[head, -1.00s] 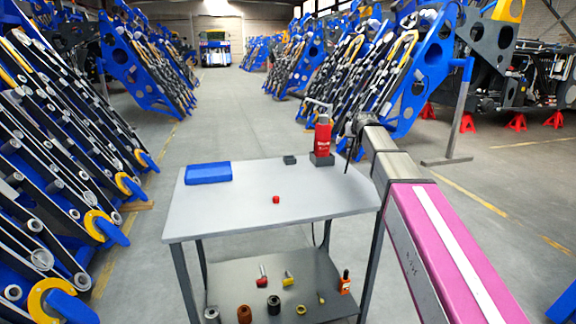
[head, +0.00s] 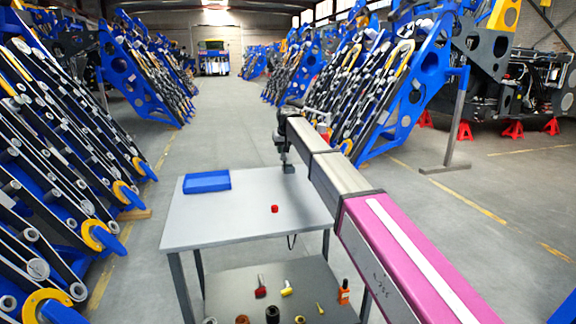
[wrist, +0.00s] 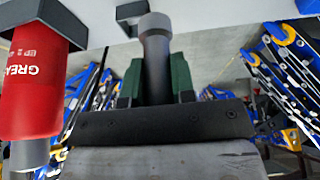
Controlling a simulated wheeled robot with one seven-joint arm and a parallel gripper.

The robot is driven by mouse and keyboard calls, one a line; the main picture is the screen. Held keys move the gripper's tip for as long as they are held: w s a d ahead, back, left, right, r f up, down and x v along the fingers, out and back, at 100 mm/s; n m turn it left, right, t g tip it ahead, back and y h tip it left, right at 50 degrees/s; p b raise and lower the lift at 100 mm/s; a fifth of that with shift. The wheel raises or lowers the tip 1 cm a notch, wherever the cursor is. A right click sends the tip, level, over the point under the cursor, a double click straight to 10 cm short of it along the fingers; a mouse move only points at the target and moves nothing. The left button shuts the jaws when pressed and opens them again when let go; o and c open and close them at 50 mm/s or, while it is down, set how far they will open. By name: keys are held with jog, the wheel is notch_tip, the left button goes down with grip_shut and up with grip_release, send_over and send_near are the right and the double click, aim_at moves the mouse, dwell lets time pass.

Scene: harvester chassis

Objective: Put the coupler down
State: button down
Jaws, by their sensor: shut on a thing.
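The coupler (wrist: 155,68) is a dark grey cylinder with a lighter grey end (wrist: 154,25). My gripper (wrist: 156,84) is shut on it, with a green-lined finger on each side. A small dark block (wrist: 130,12) lies just beyond the coupler's light end in the wrist view. I cannot tell whether they touch. In the head view my gripper (head: 284,157) points down at this block (head: 288,169), at the back of the grey table (head: 240,222). The coupler is too small to make out there.
A red grease cylinder (wrist: 30,85) in a dark holder stands close beside my gripper; my arm hides most of it in the head view. A blue tray (head: 206,181) and a small red part (head: 275,209) are on the table. Several items lie on the lower shelf (head: 225,279).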

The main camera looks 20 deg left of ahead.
send_over(287, 166)
jog(key=s, duration=0.2)
jog(key=f, duration=0.5)
jog(key=shift+w+d+f, duration=0.15)
jog(key=shift+w+d, duration=0.1)
jog(key=shift+d, duration=0.15)
jog(key=shift+f, duration=2.05)
jog(key=c, duration=1)
grip_release()
jog(key=shift+r, duration=0.1)
jog(key=shift+o, duration=0.3)
jog(key=v, duration=1.2)
